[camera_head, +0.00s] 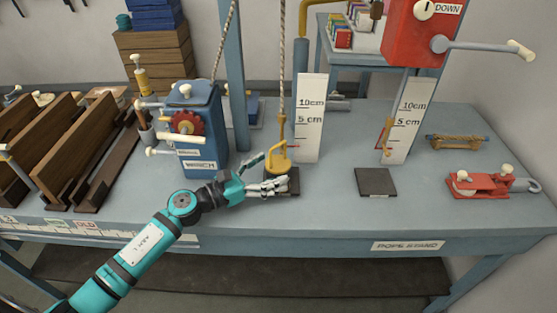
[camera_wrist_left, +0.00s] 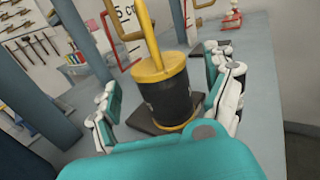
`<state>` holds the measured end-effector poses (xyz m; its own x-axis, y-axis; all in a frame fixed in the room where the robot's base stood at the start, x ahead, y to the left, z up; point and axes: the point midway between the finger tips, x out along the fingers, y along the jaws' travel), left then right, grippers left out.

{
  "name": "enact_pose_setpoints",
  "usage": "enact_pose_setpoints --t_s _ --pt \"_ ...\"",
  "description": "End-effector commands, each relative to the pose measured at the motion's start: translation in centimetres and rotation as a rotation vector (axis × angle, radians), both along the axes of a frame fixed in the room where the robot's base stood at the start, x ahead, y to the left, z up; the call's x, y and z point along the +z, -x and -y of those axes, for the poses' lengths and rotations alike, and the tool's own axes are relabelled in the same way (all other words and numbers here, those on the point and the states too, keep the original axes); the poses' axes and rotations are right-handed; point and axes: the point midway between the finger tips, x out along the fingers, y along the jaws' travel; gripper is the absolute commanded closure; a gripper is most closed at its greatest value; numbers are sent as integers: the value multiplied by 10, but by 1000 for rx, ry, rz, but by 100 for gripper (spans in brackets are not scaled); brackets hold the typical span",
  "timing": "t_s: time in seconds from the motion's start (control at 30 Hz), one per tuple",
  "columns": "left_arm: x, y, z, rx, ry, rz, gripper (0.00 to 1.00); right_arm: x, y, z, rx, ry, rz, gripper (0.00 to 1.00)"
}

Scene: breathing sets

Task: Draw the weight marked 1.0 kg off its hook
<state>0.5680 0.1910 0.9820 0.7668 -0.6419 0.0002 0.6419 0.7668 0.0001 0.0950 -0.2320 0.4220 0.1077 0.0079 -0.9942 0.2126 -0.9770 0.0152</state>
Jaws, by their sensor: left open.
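The weight (camera_head: 277,169) hangs at or stands on a dark pad at the left rope; whether it touches the pad I cannot tell. In the left wrist view the weight (camera_wrist_left: 166,95) is a black cylinder with a yellow top and a yellow bottom rim. A yellow hook or stem (camera_wrist_left: 149,40) rises from its top. Its marking is not readable. My left gripper (camera_head: 271,173) is open, with its fingers on either side of the weight. In the wrist view the left gripper (camera_wrist_left: 168,104) shows gaps beside the weight. My right gripper is not in view.
A white height scale (camera_head: 310,125) stands just behind the weight. The blue winch (camera_head: 200,130) is to its left. A bare dark pad (camera_head: 376,182), a red clamp device (camera_head: 480,184) and a red crank box (camera_head: 420,35) are to the right. The front tabletop is clear.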

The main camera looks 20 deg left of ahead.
Motion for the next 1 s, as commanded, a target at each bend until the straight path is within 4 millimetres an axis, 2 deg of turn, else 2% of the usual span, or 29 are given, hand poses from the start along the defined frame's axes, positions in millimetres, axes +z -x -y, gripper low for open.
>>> enact_pose_setpoints --t_s 0.2,0.6,1.0 --pt "1 -20 17 1 1 0 15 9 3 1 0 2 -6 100" --pt "0 -25 21 0 -1 0 15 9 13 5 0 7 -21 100" --pt "0 -25 21 0 0 0 67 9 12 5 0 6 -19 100"
